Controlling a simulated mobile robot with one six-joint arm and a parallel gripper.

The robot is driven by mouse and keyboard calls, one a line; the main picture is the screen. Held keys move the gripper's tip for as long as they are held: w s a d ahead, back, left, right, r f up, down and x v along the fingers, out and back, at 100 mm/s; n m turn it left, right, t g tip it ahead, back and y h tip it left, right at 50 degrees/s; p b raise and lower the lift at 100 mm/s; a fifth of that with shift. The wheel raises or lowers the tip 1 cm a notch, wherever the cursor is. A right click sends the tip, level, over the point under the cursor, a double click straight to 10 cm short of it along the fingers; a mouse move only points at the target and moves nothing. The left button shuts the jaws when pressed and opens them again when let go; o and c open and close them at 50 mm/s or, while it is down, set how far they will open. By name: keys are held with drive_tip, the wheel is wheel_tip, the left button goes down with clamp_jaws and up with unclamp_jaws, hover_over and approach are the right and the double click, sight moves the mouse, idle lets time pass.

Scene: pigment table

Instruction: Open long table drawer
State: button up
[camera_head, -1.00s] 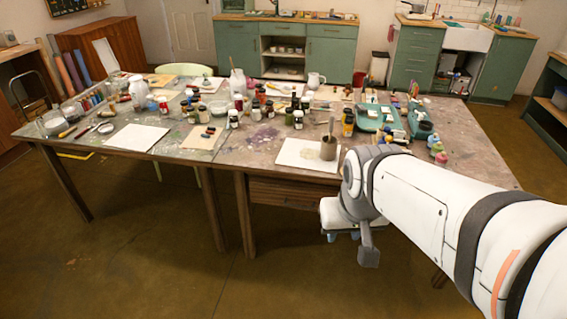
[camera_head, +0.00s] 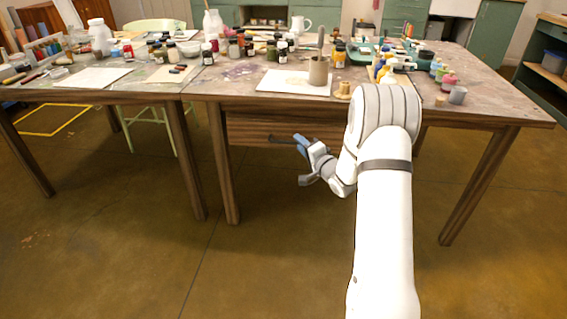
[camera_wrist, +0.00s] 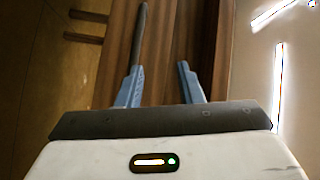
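The long table (camera_head: 225,90) has a brown wooden drawer (camera_head: 250,127) under its top, which looks shut. A dark bar handle (camera_head: 283,138) runs along the drawer front. My gripper (camera_head: 301,143) is at the drawer front, by the right part of the handle, with blue fingers. In the wrist view, the two blue fingers (camera_wrist: 160,85) stand apart. The handle (camera_wrist: 138,35) shows as a dark bar in line with the left finger, and the wooden drawer front (camera_wrist: 168,45) lies ahead. I cannot tell whether a finger touches the handle.
Table legs (camera_head: 228,170) stand left of the drawer. The floor (camera_head: 270,250) in front is clear.

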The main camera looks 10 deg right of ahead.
wheel_tip(320, 180, down, 5)
drive_tip(key=y+b, duration=0.2)
drive_tip(key=r+b+x, duration=0.1)
drive_tip(key=x, duration=0.6)
drive_tip(key=shift+w+a+m+t+b, duration=0.15)
drive_tip(key=shift+a+m+t+b, duration=0.15)
drive_tip(key=shift+a+m+b, duration=0.1)
drive_tip(key=shift+f, duration=0.1)
drive_tip(key=shift+c, duration=0.3)
drive_tip(key=shift+d, duration=0.1)
clamp_jaws()
